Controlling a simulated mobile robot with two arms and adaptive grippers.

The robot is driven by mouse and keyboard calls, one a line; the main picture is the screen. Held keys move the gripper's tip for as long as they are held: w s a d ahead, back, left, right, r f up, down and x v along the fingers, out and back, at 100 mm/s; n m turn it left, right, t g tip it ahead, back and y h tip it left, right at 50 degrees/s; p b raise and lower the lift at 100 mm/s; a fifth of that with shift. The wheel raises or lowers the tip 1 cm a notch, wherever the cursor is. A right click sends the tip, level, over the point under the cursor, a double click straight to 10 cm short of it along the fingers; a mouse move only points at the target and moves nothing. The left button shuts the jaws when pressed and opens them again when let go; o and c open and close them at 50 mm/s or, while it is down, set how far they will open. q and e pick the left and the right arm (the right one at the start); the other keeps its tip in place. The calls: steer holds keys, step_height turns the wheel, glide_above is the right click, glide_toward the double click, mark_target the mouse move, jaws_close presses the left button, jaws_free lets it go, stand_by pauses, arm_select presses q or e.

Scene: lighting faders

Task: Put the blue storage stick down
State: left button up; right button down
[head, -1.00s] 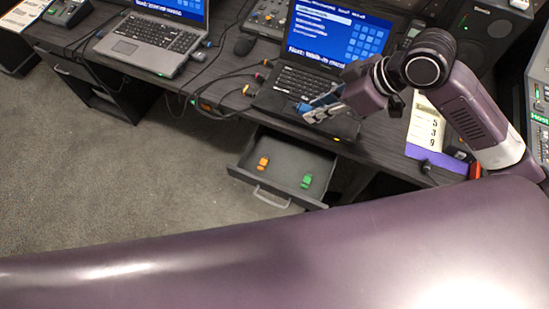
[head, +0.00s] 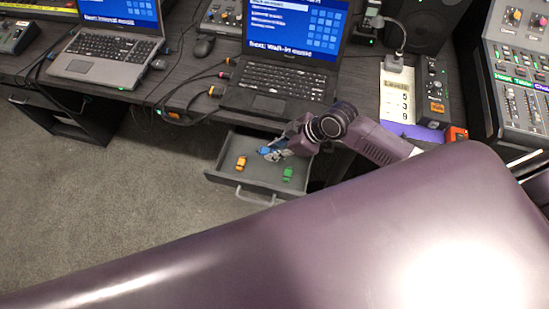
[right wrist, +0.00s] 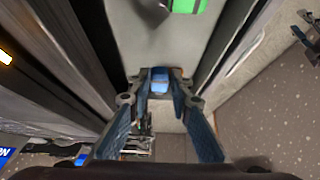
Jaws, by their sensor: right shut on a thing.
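The blue storage stick shows between my fingertips in the right wrist view (right wrist: 159,80). My right gripper (head: 273,153) is shut on it, over the open drawer (head: 262,187). Whether the stick touches the drawer floor, I cannot tell. An orange stick (head: 241,163) lies in the drawer to the left of the gripper. A green stick (head: 288,173) lies in the drawer, nearer the drawer front. The green stick also shows at the top of the right wrist view (right wrist: 188,5). My left gripper is not in view.
The desk edge and a black laptop (head: 262,104) are just behind the drawer. A grey laptop (head: 108,62) is at the left, a mixing console (head: 520,110) at the right. A card with numbers (head: 397,92) lies on the desk. Carpet in front of the drawer is clear.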

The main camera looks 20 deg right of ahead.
step_height(320, 180, down, 6)
steer(key=shift+f, duration=0.25)
steer(key=shift+f+b, duration=0.35)
steer(key=shift+b, duration=0.05)
steer(key=c, duration=1.7)
jaws_free()
steer(key=shift+c, duration=0.2)
steer(key=shift+r, duration=0.1)
